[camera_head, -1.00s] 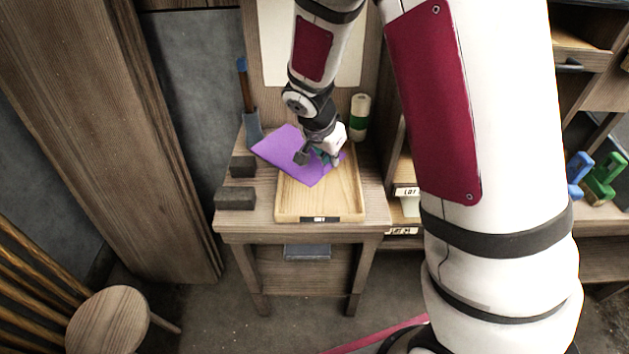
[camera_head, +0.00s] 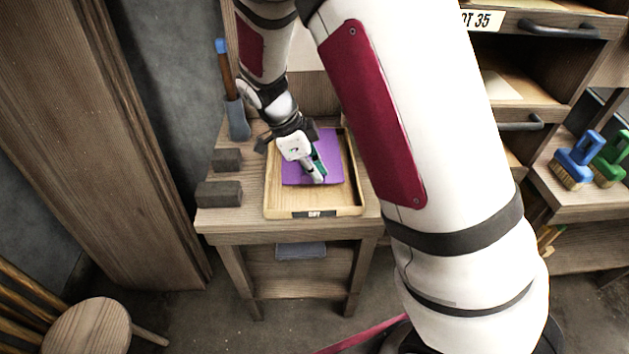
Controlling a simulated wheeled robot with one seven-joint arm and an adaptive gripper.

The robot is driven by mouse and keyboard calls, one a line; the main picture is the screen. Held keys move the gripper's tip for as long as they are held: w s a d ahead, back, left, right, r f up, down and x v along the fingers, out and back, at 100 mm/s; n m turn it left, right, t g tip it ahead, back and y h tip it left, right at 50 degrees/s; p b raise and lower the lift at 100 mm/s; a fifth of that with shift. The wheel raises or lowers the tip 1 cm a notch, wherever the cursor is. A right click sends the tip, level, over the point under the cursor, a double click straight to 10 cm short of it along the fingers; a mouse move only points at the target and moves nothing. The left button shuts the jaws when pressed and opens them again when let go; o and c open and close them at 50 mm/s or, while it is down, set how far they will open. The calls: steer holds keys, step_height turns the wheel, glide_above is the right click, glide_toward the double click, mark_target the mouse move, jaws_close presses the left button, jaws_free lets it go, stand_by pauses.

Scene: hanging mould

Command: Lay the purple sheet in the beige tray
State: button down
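The purple sheet (camera_head: 334,163) is inside the outline of the beige tray (camera_head: 282,201), toward its middle and back. It looks roughly square to the tray, and bare wood shows along the tray's front and sides. The tray stands on a small wooden table and has a dark label on its front edge. The gripper and arm hide the sheet's back left part. Whether the fingers pinch the sheet cannot be made out.
Two dark blocks (camera_head: 219,194) and a blue-handled tool (camera_head: 233,95) are left of the tray on the table. A round stool (camera_head: 87,327) stands at lower left. Shelves with blue and green brushes (camera_head: 575,162) are at right, beyond my arm.

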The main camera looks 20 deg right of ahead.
steer(key=shift+f, duration=1.7)
steer(key=shift+f, duration=0.1)
steer(key=c, duration=1.8)
jaws_free()
